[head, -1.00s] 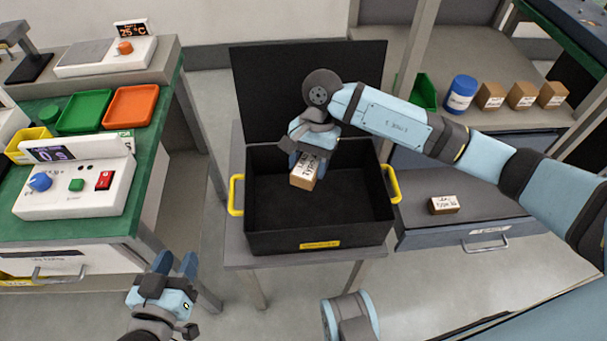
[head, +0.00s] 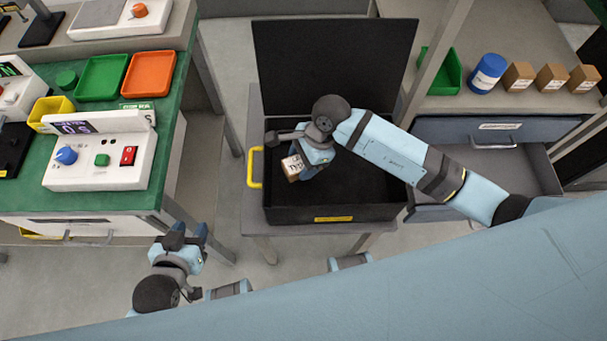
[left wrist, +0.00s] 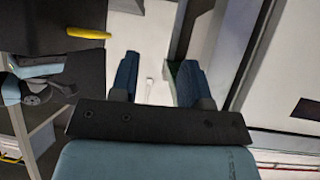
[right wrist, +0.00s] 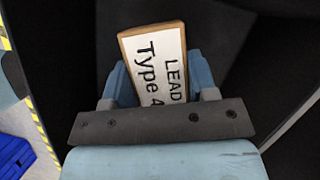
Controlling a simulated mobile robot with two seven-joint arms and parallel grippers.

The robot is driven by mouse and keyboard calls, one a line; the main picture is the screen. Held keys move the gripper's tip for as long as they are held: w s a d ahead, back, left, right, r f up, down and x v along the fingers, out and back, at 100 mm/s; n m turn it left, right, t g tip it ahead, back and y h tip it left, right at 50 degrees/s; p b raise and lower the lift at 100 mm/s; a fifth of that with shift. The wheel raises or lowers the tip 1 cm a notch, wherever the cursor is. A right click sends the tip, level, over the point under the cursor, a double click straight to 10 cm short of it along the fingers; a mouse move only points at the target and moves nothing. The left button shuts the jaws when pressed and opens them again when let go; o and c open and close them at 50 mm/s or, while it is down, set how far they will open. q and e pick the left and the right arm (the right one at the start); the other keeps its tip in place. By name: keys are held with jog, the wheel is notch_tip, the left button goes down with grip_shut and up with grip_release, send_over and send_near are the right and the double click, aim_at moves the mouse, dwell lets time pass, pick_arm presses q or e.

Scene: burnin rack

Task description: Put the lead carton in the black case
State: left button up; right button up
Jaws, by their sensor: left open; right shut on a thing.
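The lead carton (right wrist: 158,68) is a small brown box with a white label reading "LEAD Type 4" in the right wrist view. My right gripper (head: 303,168) is shut on it, and the carton shows in the head view (head: 292,167) over the left part of the open black case (head: 375,212). Whether the carton touches the case floor I cannot tell. The case has its lid raised at the back and a yellow handle on its left. My left gripper (head: 187,232) is open and empty, low between the green bench and the case; its fingers show in the left wrist view (left wrist: 160,85).
The green bench (head: 110,185) at left holds a device (head: 100,165), a green tray (head: 102,78) and an orange tray (head: 150,74). At right, a shelf holds a blue jar (head: 487,73) and brown cartons (head: 551,77) above a drawer (head: 492,150). My arm covers much of the front.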

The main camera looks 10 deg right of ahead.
aim_at(298, 183)
jog(key=shift+f+b, duration=0.55)
jog(key=shift+f, duration=3.3)
jog(key=o, duration=0.9)
jog(key=shift+o, duration=0.2)
jog(key=p+v, duration=0.1)
jog(key=v, duration=1.1)
jog(key=shift+r+p, duration=0.15)
jog(key=shift+p, duration=0.2)
